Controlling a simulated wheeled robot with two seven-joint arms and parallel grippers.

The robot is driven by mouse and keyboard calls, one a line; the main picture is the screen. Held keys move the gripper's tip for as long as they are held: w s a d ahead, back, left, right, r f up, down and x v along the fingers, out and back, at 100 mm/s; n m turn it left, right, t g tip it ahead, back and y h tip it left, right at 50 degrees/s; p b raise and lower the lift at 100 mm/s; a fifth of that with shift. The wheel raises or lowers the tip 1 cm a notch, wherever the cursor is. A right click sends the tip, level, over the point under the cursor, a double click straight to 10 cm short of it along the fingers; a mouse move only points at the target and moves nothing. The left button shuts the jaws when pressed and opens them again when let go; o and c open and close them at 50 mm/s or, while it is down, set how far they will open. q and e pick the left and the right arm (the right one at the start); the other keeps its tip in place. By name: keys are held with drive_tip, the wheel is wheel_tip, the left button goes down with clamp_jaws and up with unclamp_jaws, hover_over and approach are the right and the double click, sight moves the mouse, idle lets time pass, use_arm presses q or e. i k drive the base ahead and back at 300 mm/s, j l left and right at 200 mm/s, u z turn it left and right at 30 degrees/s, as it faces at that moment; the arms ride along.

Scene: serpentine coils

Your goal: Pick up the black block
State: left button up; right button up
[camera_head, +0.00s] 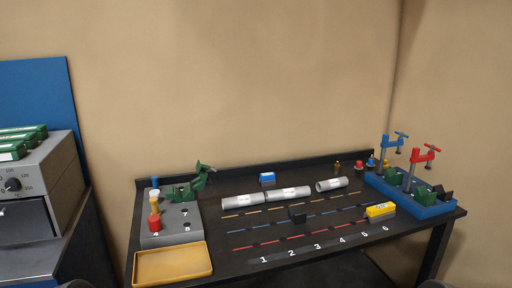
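The black block (297,214) sits on the dark tabletop, near the middle of the colored lines. It is small, dark and hard to separate from the table. It lies just in front of the row of grey cylinders (288,193). Neither of my grippers shows clearly in the head view. Only small dark shapes show at the bottom edge, at the lower left and lower right, and I cannot tell what they are.
A yellow tray (174,279) and a grey stand (156,241) are at the table's left. A yellow block (380,210) lies right of the black block. A blue base (426,211) with red and blue clamps stands at the right. A blue block (267,178) is at the back.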

sight(443, 196)
drive_tip(key=z, duration=1.25)
